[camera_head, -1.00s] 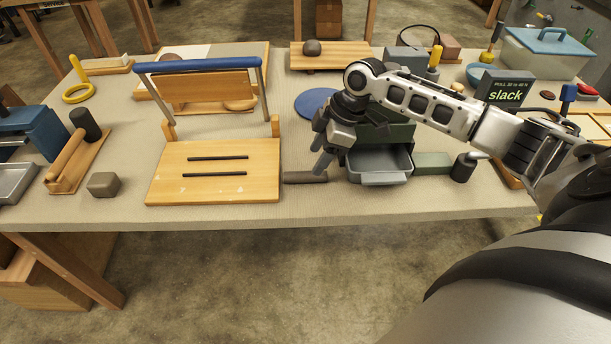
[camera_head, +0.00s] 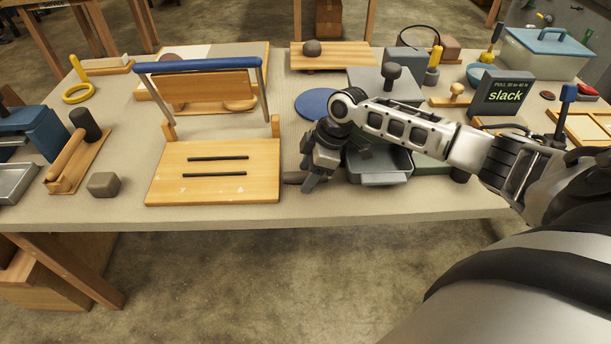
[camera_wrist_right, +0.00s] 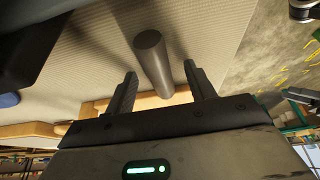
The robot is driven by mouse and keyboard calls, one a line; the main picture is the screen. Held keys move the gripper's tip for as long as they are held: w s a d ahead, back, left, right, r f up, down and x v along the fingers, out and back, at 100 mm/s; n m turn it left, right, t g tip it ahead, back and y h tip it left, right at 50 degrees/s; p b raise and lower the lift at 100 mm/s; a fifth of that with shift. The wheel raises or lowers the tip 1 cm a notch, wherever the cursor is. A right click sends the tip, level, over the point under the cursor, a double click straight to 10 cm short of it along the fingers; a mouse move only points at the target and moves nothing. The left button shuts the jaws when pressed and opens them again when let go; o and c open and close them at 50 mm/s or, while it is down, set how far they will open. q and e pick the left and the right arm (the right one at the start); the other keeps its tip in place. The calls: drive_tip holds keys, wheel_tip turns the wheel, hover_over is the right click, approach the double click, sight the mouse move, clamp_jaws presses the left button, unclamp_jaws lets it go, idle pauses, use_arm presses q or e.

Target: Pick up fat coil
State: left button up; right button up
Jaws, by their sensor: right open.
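In the right wrist view the fat coil (camera_wrist_right: 154,62) lies lengthwise between the two fingers, with a gap on each side. My right gripper (camera_head: 309,180) points down over the coil, open, and its fingers also show in the wrist view (camera_wrist_right: 161,80). My left gripper is in neither view.
A grey drawer (camera_head: 380,178) is close on the right. A blue disc (camera_head: 312,103) lies behind. The table's front edge is near.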

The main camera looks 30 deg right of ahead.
drive_tip(key=shift+f, duration=0.2)
drive_tip(key=shift+c, duration=0.3)
drive_tip(key=c, duration=1.1)
drive_tip(key=shift+r, duration=0.1)
